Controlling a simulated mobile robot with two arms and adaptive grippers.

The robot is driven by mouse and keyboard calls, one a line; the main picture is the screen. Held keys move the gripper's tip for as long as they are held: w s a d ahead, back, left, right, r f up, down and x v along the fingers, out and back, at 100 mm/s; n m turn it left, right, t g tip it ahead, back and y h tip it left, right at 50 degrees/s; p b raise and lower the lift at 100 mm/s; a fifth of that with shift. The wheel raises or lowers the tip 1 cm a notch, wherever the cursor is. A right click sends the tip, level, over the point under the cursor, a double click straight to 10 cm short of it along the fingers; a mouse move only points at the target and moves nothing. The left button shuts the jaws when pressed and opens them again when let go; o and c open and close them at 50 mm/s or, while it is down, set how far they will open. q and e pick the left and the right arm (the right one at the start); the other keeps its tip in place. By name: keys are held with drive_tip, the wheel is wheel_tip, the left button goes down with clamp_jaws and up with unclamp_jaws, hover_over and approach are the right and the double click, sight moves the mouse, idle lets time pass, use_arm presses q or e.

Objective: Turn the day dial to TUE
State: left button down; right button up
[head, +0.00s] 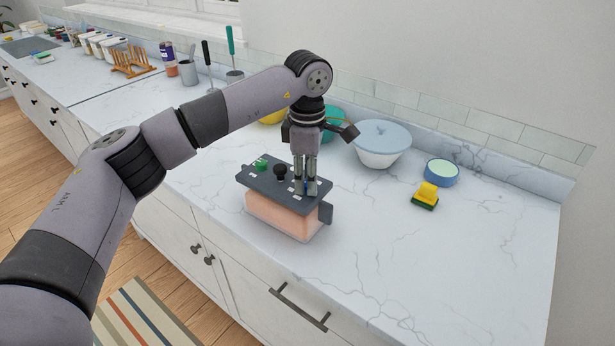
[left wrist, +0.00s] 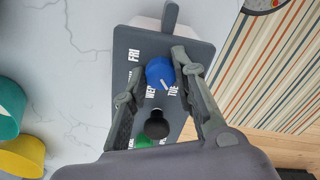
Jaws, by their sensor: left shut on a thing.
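A box with a dark grey top panel (head: 262,183) and a pinkish body (head: 275,214) stands on the counter. The panel also shows in the left wrist view (left wrist: 148,42). On it is a blue dial (left wrist: 160,72) with a white pointer mark, which slants to the lower right toward the TUE label. FRI and WED labels also show around the dial. My left gripper (head: 305,192) points down at the panel, its fingers (left wrist: 158,70) shut on the blue dial from both sides. In the head view the fingers mostly hide the dial. My right gripper is out of view.
A black knob (head: 280,172) and a green knob (head: 262,164) share the panel. A lidded bowl (head: 382,140), a blue round container (head: 442,172) and a yellow-green sponge (head: 427,195) stand to the right. The counter's front right is clear.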

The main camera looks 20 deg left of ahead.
use_arm(q)
drive_tip(key=c, duration=1.3)
unclamp_jaws()
wheel_tip(320, 180, up, 12)
